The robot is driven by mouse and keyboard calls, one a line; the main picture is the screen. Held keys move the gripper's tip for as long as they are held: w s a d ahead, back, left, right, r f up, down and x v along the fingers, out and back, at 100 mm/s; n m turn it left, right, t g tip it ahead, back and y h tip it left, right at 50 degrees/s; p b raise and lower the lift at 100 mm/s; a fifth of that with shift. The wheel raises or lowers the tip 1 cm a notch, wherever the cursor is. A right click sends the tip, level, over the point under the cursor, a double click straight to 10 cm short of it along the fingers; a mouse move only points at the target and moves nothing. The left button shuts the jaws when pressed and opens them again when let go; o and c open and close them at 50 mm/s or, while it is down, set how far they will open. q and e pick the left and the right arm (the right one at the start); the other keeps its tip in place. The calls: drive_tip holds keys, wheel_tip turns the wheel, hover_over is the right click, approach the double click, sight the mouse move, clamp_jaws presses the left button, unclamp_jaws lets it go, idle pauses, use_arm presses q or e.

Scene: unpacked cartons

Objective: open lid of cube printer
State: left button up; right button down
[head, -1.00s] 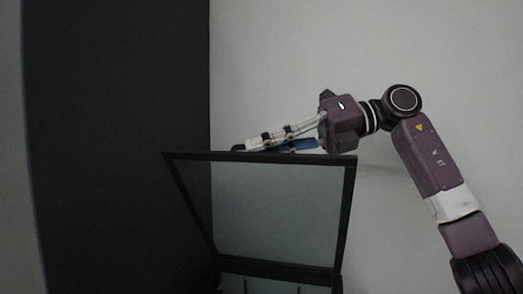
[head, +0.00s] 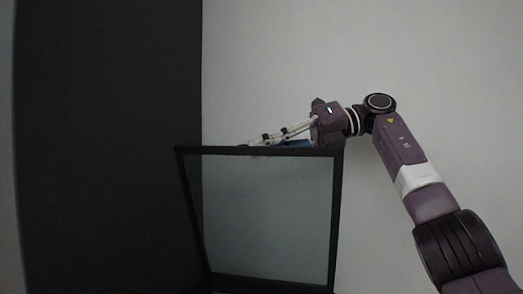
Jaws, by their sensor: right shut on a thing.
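The printer lid (head: 262,151) is a clear panel in a black frame, raised and standing steeply tilted in the middle of the head view. My right gripper (head: 252,143) reaches in from the right behind the lid's top edge. Its pale fingers show just above that edge and their tips are partly hidden by the frame. It is shut on the lid at the top edge. Only the bottom bar of the lid frame shows at the lower picture edge; the printer body is out of view. My left gripper is not in view.
A tall dark panel (head: 105,150) fills the left side of the view. A plain pale wall (head: 440,70) stands behind the lid and arm. The space above the lid looks clear.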

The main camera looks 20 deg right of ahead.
drive_tip(key=shift+w, duration=0.1)
idle(0.3)
drive_tip(key=c, duration=2.1)
unclamp_jaws()
drive_tip(key=shift+f, duration=0.1)
